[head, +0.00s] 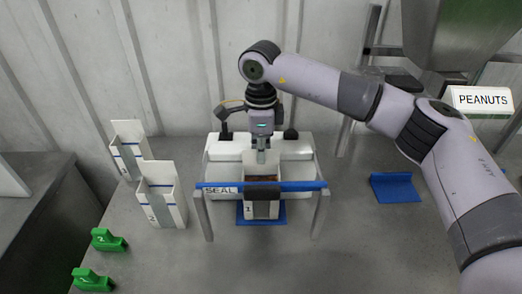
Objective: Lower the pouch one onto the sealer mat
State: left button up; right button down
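Pouch one (262,210), white with a "1" on its front and brown contents showing at its open top, is upright at the sealer. The blue sealer mat (274,221) lies under and around its base; I cannot tell whether the pouch touches it. My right gripper (262,158) points straight down at the back of the pouch top, its fingers close together and apparently shut on the pouch's rear panel. The grip itself is small and partly hidden. My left gripper is not in view.
The sealer's blue bar (300,186) marked SEAL spans in front of the pouch on two legs. Two white pouches (161,205) (128,155) stand left. Green numbered clips (108,241) (91,281) lie front left.

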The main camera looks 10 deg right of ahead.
jog(key=shift+s+f, duration=0.1)
jog(key=shift+f, duration=0.3)
jog(key=c, duration=2.3)
grip_release()
jog(key=o, duration=0.6)
jog(key=shift+r, duration=0.15)
